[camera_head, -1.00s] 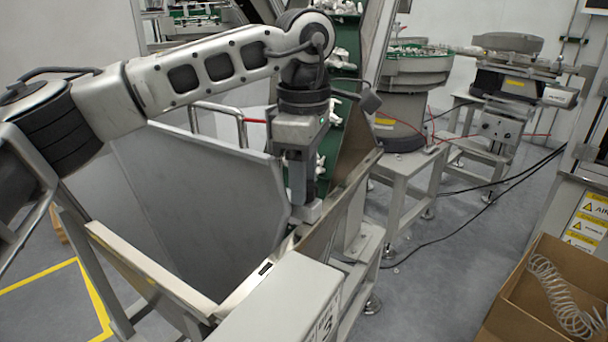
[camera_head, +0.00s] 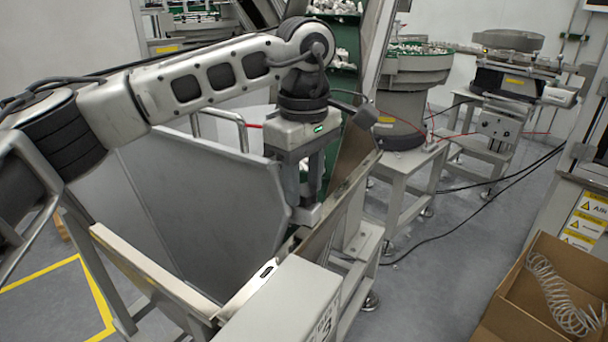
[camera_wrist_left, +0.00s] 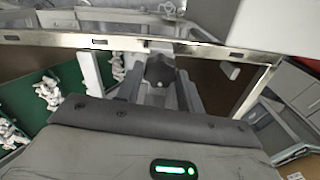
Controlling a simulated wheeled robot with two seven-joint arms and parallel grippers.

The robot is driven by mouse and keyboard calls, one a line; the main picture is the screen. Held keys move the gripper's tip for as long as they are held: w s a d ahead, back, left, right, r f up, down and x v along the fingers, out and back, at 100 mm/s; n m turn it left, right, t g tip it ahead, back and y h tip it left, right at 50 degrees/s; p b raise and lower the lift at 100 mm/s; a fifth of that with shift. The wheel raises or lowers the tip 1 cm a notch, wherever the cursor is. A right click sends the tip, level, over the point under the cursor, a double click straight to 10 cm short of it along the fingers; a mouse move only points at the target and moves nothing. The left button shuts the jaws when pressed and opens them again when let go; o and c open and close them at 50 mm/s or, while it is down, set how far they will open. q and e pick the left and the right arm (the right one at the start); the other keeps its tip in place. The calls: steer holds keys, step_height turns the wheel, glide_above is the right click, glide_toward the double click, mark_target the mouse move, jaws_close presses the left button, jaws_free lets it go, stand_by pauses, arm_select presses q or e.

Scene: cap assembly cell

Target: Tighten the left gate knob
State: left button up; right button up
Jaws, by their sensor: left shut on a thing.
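My left gripper (camera_head: 305,208) points down at the upper edge of the hopper (camera_head: 205,200), beside its slanted right wall. In the left wrist view the left gripper (camera_wrist_left: 160,85) has its two fingers on either side of a small dark knob (camera_wrist_left: 158,72), just below the metal rim. The gripper is shut on this knob. In the head view the knob is hidden behind the fingers and the rim. My right gripper is in neither view.
A grey box (camera_head: 285,300) stands in front of the hopper. A green conveyor with white parts (camera_wrist_left: 45,90) runs behind the gripper. A bowl feeder (camera_head: 415,65) stands further back. A cardboard box (camera_head: 545,295) with a coiled hose is at the lower right.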

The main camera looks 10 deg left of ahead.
mark_target(305, 189)
arm_select(q)
steer(key=shift+m, duration=0.7)
steer(key=o, duration=1)
step_height(305, 189, up, 16)
steer(key=p, duration=0.2)
